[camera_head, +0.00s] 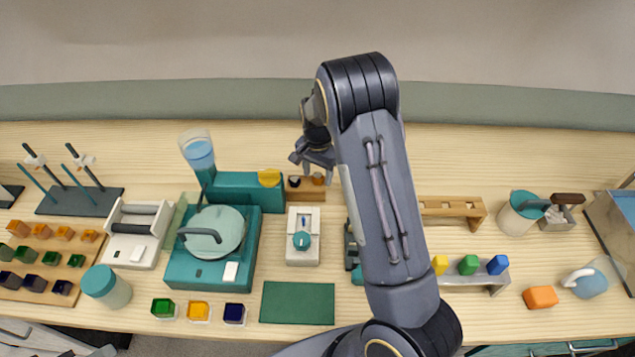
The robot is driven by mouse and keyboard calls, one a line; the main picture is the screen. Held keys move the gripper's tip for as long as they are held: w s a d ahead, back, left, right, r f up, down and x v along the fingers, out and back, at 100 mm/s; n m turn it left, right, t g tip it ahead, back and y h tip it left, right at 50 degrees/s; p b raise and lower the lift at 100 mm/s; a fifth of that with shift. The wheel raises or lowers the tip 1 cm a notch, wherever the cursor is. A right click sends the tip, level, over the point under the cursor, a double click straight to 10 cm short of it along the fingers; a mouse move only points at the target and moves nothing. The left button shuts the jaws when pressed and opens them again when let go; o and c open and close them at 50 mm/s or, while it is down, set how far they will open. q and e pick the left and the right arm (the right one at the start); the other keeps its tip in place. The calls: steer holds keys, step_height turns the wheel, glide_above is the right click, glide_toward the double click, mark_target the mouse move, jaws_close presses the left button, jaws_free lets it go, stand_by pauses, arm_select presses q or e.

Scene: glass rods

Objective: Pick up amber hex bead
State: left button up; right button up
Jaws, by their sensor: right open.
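My right gripper (313,165) is open and empty, pointing down over a small wooden block (304,193) at the back middle. Two small pieces sit at that block, one dark (293,181) and one amber-brown (318,179); the gripper is close above them, and I cannot tell whether it touches. Several amber-orange beads (65,232) sit in the back row of a wooden tray on the left, beside green and dark ones. Their exact shape is too small to tell. My left gripper is not in view.
A teal machine with a round lid (214,230) stands left of centre. A white device with a teal knob (302,250) and a green mat (297,303) are in front of the block. My right arm hides part of the middle. A wooden rack (452,209) stands to its right.

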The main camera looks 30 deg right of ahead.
steer(key=shift+r, duration=0.1)
steer(key=shift+c, duration=0.2)
steer(key=c, duration=1)
steer(key=shift+r, duration=0.1)
steer(key=shift+r+p, duration=0.5)
steer(key=shift+p, duration=0.05)
step_height(320, 180, up, 3)
steer(key=shift+f+p, duration=0.1)
steer(key=shift+p, duration=0.95)
steer(key=s+a+r, duration=0.2)
steer(key=s+r, duration=0.1)
steer(key=s, duration=0.1)
steer(key=s+a+r, duration=0.6)
steer(key=s, duration=0.1)
steer(key=shift+s, duration=0.3)
